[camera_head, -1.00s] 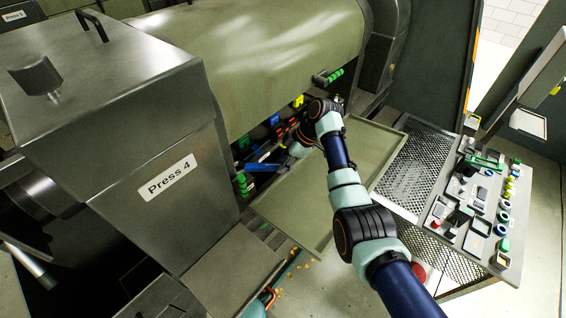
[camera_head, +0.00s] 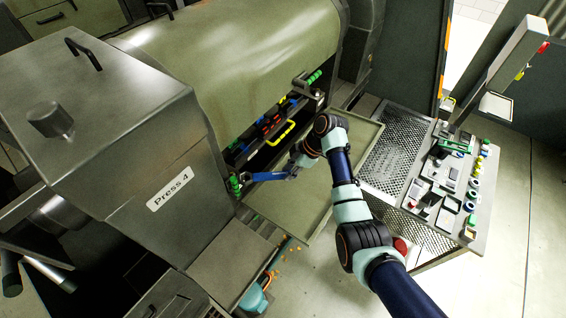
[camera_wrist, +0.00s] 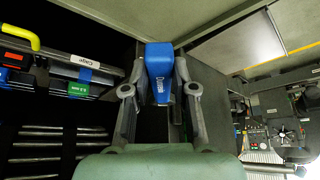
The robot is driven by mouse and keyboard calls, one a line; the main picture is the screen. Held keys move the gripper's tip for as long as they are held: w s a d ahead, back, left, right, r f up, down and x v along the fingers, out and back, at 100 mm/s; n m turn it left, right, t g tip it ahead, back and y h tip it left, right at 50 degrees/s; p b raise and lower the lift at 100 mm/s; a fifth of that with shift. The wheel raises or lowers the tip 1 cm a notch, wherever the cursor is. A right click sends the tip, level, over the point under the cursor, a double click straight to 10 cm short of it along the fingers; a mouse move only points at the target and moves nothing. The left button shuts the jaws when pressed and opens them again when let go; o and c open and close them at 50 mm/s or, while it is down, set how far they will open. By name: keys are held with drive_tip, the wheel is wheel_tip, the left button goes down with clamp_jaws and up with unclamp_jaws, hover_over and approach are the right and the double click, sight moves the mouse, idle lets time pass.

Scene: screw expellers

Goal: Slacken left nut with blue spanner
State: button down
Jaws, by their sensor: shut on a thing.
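My gripper (camera_wrist: 160,94) is shut on the blue spanner (camera_wrist: 160,62), with a finger on each side of its blue handle in the wrist view. In the head view the blue spanner (camera_head: 266,176) reaches left from my gripper (camera_head: 291,169) toward the green left nut (camera_head: 235,185), beside the Press 4 housing. The spanner's left end is close to that nut; whether it sits around it I cannot tell. The spanner's far end is hidden in the wrist view. Another green nut (camera_head: 315,76) is at the far right end of the press cover.
A tray (camera_head: 350,158) lies under my arm. A yellow handle (camera_head: 282,132) and a rack of coloured tools (camera_head: 268,126) are in the opening behind the spanner. A perforated platform (camera_head: 395,150) and control panel (camera_head: 450,185) stand at right.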

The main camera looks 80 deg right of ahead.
drive_tip(key=shift+s+a+r+p, duration=0.1)
drive_tip(key=shift+s+a+p, duration=0.25)
drive_tip(key=shift+s+p, duration=0.35)
drive_tip(key=shift+s+a+r+p, duration=0.1)
drive_tip(key=shift+s+a+p, duration=0.35)
drive_tip(key=shift+s, duration=0.35)
drive_tip(key=shift+s+a+r+p, duration=0.1)
drive_tip(key=shift+s+a+p, duration=0.15)
drive_tip(key=shift+s+p, duration=0.45)
